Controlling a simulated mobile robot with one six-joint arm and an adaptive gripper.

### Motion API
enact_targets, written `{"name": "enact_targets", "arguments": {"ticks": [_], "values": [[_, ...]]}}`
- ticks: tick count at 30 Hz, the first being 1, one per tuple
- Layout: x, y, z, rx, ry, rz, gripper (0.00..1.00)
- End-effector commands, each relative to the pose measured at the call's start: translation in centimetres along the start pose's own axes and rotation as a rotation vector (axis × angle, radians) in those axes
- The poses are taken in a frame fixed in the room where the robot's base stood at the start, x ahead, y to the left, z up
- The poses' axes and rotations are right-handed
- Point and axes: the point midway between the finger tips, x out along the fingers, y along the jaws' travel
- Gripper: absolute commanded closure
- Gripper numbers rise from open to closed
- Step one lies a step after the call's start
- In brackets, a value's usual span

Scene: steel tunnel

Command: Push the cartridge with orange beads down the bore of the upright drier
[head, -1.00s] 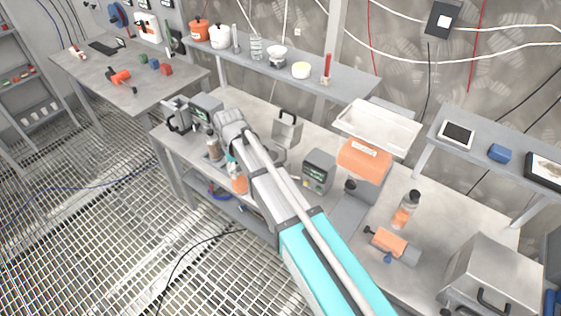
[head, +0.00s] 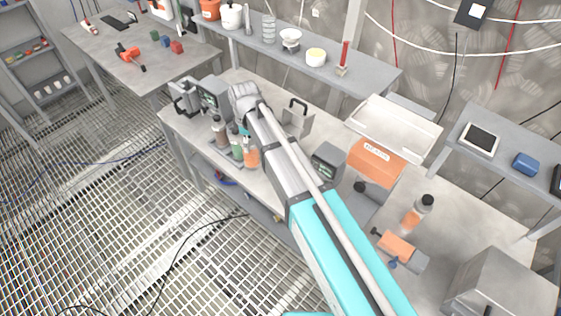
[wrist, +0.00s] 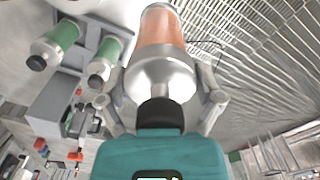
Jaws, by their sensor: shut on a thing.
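In the head view the cartridge (head: 251,158) shows below the teal gripper body (head: 246,134), in front of the bench's left part, close to a green bottle (head: 235,146). I cannot tell whether its far end touches anything. I cannot pick out the upright drier for certain; an upright clear cylinder with orange content and a dark top (head: 415,213) stands on the bench at right. No bore opening is visible.
Open grating floor (head: 130,215) lies in front.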

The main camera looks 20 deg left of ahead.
Motion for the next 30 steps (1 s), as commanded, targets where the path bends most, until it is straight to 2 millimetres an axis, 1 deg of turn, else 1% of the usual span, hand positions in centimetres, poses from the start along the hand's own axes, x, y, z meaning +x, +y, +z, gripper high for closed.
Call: {"name": "enact_targets", "arguments": {"ticks": [5, 8, 11, 14, 18, 22, 24, 26, 30], "values": [[-0.1, 0.4, 0.4, 0.008, 0.0, 0.0, 0.76], [-0.3, 1.2, 0.7, 0.015, 0.0, 0.0, 0.76], [-0.8, 2.7, 1.2, 0.027, 0.0, 0.0, 0.76], [-1.5, 5.0, 2.0, 0.045, 0.0, 0.0, 0.76], [-2.6, 8.6, 3.6, 0.076, 0.0, -0.001, 0.76], [-3.4, 11.6, 5.3, 0.101, 0.0, -0.001, 0.76], [-3.7, 12.8, 6.0, 0.11, 0.0, -0.001, 0.76], [-3.8, 13.5, 6.5, 0.117, 0.0, -0.002, 0.76], [-3.9, 14.0, 7.0, 0.122, 0.0, -0.002, 0.76]]}}
